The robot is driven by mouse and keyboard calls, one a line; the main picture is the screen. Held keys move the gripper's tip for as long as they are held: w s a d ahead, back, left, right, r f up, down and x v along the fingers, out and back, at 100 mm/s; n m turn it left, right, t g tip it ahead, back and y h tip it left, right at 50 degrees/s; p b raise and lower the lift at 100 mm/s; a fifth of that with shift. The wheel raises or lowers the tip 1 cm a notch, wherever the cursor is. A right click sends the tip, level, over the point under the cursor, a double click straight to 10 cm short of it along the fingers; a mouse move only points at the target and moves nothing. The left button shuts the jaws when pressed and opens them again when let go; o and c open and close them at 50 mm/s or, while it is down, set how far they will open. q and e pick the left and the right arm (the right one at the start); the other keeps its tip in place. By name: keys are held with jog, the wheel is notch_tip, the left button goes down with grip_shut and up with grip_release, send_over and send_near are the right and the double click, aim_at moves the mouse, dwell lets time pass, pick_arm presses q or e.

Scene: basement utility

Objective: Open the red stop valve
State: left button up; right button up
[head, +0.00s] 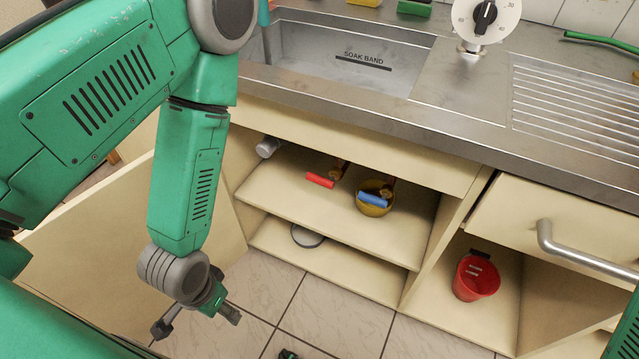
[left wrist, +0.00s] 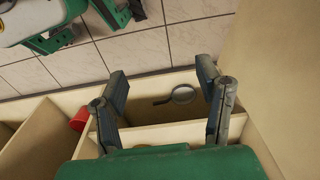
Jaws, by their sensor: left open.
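The red stop valve shows as a red lever handle (head: 320,180) beside a brass fitting, above the upper shelf inside the open cabinet under the sink. A blue lever handle (head: 373,199) with brass behind it is just to its right, over a yellow bowl. My left gripper (head: 195,319) is open and empty, low in front of the cabinet, left of and below the red handle and apart from it. Its two spread fingers also show in the left wrist view (left wrist: 160,75), with nothing between them. The red handle is not recognisable in the left wrist view.
A yellow bowl (head: 374,210) stands on the upper shelf (head: 285,200). A grey round object (head: 307,237) lies on the lower shelf. A red bucket (head: 476,278) is in the right compartment. The open cabinet door (head: 150,245) is behind my left arm. The worktop edge (head: 350,117) overhangs the shelves.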

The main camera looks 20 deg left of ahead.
dwell(0.4)
pick_arm(q)
jog(key=c, duration=0.5)
jog(key=shift+o, duration=0.2)
jog(key=n+t+h+b, duration=0.7)
jog(key=t+h+b, duration=0.4)
jog(key=h, duration=0.4)
send_near(318, 180)
jog(key=shift+t, duration=0.4)
jog(key=x, duration=0.3)
jog(key=f+b+x, duration=0.1)
jog(key=x, duration=0.2)
jog(key=b+x, duration=0.1)
jog(key=x, duration=0.3)
jog(key=shift+w+f, duration=0.2)
jog(key=shift+w, duration=0.05)
